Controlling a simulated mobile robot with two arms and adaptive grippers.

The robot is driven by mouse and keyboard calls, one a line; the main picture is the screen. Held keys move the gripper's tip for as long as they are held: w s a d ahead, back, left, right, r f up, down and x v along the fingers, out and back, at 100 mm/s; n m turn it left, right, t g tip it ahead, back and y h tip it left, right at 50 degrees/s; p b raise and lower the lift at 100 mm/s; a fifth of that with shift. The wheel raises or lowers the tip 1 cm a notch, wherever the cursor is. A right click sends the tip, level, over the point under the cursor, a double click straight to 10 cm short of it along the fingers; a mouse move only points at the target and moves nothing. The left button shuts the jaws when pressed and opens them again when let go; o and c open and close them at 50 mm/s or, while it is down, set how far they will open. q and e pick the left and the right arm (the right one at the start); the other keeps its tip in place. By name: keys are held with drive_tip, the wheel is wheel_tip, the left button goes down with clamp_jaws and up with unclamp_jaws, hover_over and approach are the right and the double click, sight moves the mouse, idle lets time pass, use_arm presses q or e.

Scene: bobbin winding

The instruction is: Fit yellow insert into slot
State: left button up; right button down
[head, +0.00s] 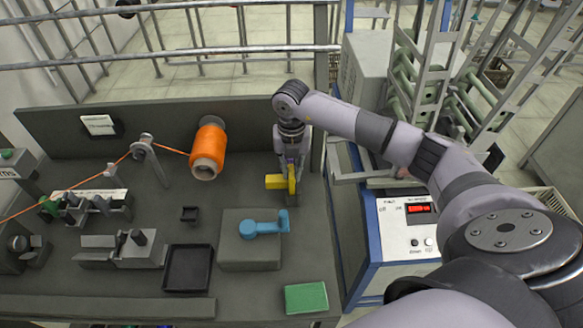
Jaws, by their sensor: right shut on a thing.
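The yellow insert (290,180) is at the back right of the workbench in the head view, below my right gripper. My right gripper (292,165) points down and is shut on the yellow insert. A dark block stands just behind and right of the insert; I cannot tell whether they touch. A grey block (236,258) with a blue handle-shaped part (262,226) on top sits in front of the gripper. I cannot make out for certain which opening is the slot. My left gripper is not in view.
An orange thread spool (207,152) stands left of my right gripper, its thread running left through a guide (147,155). A control box (407,232) stands right of the bench.

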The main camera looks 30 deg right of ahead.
drive_tip(key=shift+f, duration=0.25)
drive_tip(key=shift+f+b, duration=0.5)
drive_tip(key=shift+b, duration=0.05)
idle(0.4)
drive_tip(key=c, duration=1.5)
unclamp_jaws()
wheel_tip(320, 180, up, 12)
